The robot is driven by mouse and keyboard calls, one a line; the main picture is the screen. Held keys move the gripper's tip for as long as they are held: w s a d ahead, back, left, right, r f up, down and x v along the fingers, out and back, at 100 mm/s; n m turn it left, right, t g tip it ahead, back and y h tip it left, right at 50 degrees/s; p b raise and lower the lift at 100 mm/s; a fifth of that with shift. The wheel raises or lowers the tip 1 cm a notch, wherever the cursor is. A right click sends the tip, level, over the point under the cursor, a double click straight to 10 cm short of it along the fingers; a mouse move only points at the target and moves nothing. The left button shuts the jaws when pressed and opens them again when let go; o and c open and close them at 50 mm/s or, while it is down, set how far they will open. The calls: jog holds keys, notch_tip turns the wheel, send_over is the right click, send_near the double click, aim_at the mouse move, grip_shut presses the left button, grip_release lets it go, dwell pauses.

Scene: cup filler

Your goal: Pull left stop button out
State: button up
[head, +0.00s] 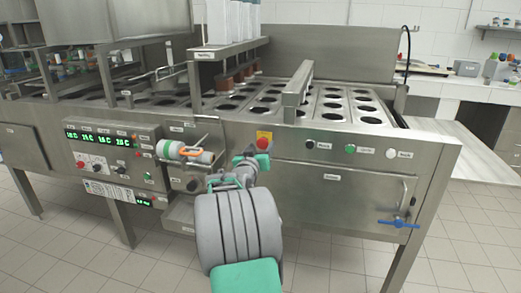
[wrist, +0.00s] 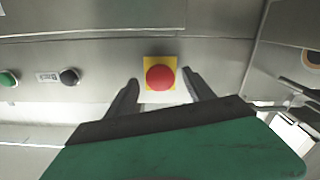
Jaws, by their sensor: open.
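The stop button is a red round cap on a yellow square plate (head: 263,134) on the machine's front panel, left of the other panel buttons. In the wrist view the red cap (wrist: 160,78) is fully visible, framed between my two dark fingers. My gripper (head: 252,158) is open in front of the panel at the button. The fingers stand apart on either side of the yellow plate, with gaps to the red cap. I cannot tell how deep the fingertips reach relative to the cap. In the head view my gripper hides the lower part of the button.
A black button (head: 310,144), a green button (head: 350,148) and a white button (head: 391,153) sit to the right. A white cylinder with an orange clip (head: 188,151) juts out on the left. A blue valve handle (head: 398,223) is at the lower right. Tiled floor lies open in front.

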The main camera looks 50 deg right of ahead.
jog(key=shift+d, duration=0.1)
jog(key=shift+c, duration=0.2)
grip_shut()
dwell(0.5)
